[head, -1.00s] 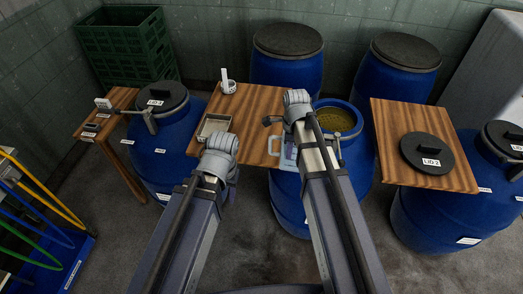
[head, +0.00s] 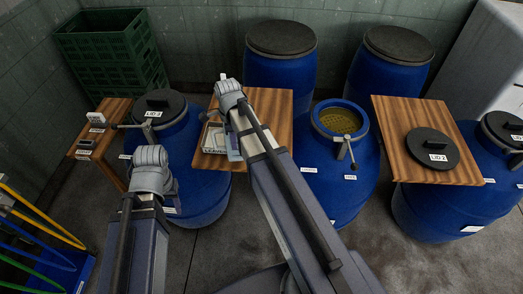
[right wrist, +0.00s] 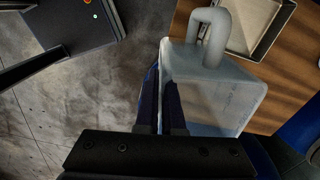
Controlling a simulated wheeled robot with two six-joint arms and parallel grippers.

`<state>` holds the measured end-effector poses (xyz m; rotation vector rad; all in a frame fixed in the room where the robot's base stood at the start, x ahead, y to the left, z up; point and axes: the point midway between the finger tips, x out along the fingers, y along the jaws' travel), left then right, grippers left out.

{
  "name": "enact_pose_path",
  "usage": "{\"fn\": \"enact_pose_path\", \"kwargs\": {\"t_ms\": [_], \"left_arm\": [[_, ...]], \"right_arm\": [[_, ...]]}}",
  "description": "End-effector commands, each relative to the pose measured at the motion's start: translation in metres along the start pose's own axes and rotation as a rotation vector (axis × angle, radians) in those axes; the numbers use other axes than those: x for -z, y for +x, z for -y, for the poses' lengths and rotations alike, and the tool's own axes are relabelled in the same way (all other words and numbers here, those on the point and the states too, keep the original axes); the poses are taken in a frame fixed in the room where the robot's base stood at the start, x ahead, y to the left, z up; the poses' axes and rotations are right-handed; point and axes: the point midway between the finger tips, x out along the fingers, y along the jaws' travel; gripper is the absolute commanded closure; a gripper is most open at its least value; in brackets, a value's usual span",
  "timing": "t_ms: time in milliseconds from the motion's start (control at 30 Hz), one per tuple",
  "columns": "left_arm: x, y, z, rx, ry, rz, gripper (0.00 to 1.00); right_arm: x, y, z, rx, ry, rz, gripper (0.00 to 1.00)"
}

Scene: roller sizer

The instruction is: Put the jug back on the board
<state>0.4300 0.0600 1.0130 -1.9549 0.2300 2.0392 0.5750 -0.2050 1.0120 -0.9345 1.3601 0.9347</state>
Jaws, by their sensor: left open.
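The jug, translucent pale with a looped handle, fills the middle of the right wrist view (right wrist: 225,90). In the head view, part of it (head: 233,147) shows beside my right forearm. My right gripper (right wrist: 168,108) is shut on the jug at its near left side. The wooden board (head: 275,103) lies under and behind my right arm; it also shows in the right wrist view (right wrist: 292,85). The jug is at the board's front left edge; I cannot tell whether it touches the board. My left gripper (head: 172,186) is open and empty, its fingers mostly hidden.
A shallow tray (head: 208,139) lies on the board close to the jug. An open blue barrel (head: 345,160) stands right of the board. A barrel with lid 3 (head: 160,103) stands left. A second board (head: 390,115) at right bears lid 2 (head: 432,148).

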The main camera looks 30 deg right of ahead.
Motion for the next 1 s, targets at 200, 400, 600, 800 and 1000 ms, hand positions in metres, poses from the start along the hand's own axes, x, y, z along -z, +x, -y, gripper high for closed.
{"fn": "enact_pose_path", "kwargs": {"t_ms": [200,400,600,800,1000], "left_arm": [[-0.002,-0.031,0.003,0.0,-0.001,0.0,0.5],[-0.002,-0.039,0.004,0.0,-0.001,0.0,0.5],[-0.002,-0.036,0.004,0.0,-0.001,0.0,0.5],[-0.001,-0.015,0.002,0.0,0.0,0.0,0.5],[0.001,0.017,-0.002,0.0,0.0,0.0,0.5]], "right_arm": [[0.08,-0.031,0.027,0.0,0.125,0.0,1.0],[0.118,-0.039,0.034,0.0,0.179,0.0,1.0],[0.122,-0.036,0.035,0.0,0.183,0.0,1.0],[0.121,-0.015,0.035,0.001,0.183,0.0,1.0],[0.121,0.017,0.035,0.001,0.183,0.0,1.0]]}}
